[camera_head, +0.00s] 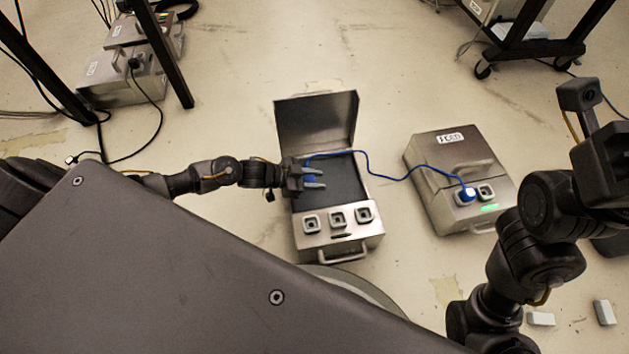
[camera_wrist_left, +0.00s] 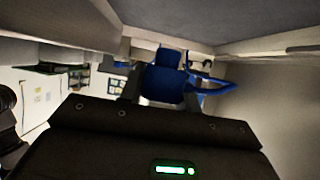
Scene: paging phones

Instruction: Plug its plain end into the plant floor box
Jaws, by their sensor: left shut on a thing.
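My left gripper (camera_head: 315,178) is shut on a blue plug, the cable's free end, above the open grey case (camera_head: 313,253). The plug (camera_wrist_left: 165,86) shows between the fingers in the left wrist view. The blue cable (camera_head: 385,177) runs right to a second blue plug (camera_head: 466,195), seated in the left socket of the closed grey box (camera_head: 428,160). A green light glows beside that socket. The open case has three square sockets (camera_head: 337,217) along its front, with nothing in them. I cannot tell from its markings which box is the plant floor box.
The open case's lid (camera_head: 316,118) stands up behind my left gripper. Two small pale blocks (camera_head: 541,319) (camera_head: 604,312) lie on the floor at lower right. Another box (camera_head: 125,80) stands at upper left, and a wheeled cart (camera_head: 525,45) at upper right.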

